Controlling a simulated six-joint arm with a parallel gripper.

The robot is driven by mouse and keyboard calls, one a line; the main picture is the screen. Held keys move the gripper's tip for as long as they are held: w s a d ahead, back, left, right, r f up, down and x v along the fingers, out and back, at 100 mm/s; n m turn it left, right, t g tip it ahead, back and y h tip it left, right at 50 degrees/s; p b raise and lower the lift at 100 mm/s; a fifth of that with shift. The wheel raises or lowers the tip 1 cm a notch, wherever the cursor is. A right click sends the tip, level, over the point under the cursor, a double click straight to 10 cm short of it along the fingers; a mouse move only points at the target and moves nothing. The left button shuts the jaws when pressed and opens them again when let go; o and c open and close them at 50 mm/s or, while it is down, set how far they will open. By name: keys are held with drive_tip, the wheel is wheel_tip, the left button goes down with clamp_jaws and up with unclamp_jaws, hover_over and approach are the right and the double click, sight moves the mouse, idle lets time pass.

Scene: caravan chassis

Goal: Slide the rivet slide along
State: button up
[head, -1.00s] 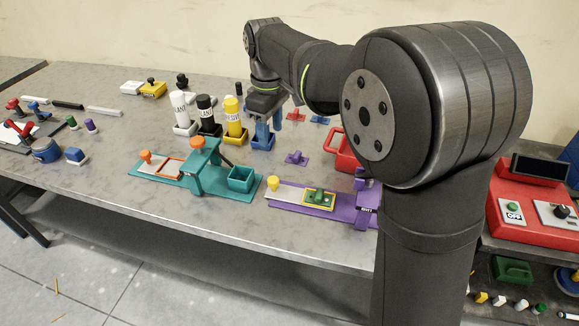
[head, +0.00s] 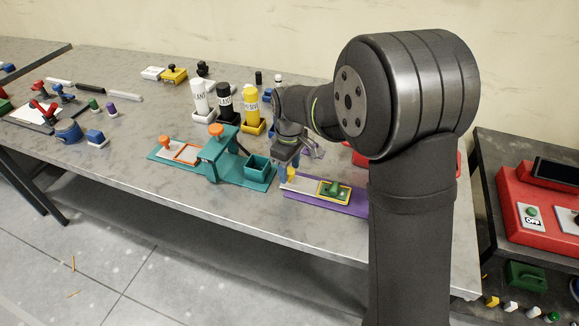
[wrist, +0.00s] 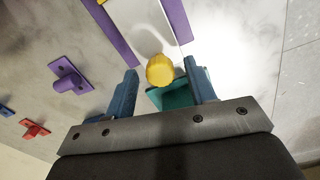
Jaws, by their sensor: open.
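A long purple slide fixture (head: 315,202) with a pale slide strip lies near the table's front edge, right of the teal one; its right end is hidden behind my arm. A yellow knob (head: 291,174) stands at its left end. A yellow frame with a green part (head: 334,189) sits on it. My gripper (head: 287,166) is pointed down over the knob. In the wrist view the yellow knob (wrist: 160,70) lies between the two open blue fingers of my gripper (wrist: 161,68). I cannot tell whether either finger touches it.
A teal fixture (head: 230,165) with orange knobs and an open teal box (head: 257,167) stands close on the left. Several bottles (head: 225,101) stand behind. In the wrist view a purple bracket (wrist: 69,78) and a red one (wrist: 35,129) lie left.

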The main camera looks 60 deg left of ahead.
clamp_jaws()
drive_tip(key=w+d, duration=1)
drive_tip(key=shift+w+d, duration=0.25)
drive_tip(key=shift+w, duration=0.05)
drive_tip(key=shift+c, duration=0.2)
unclamp_jaws()
drive_tip(key=shift+w+d, duration=0.1)
drive_tip(key=shift+o, duration=0.2)
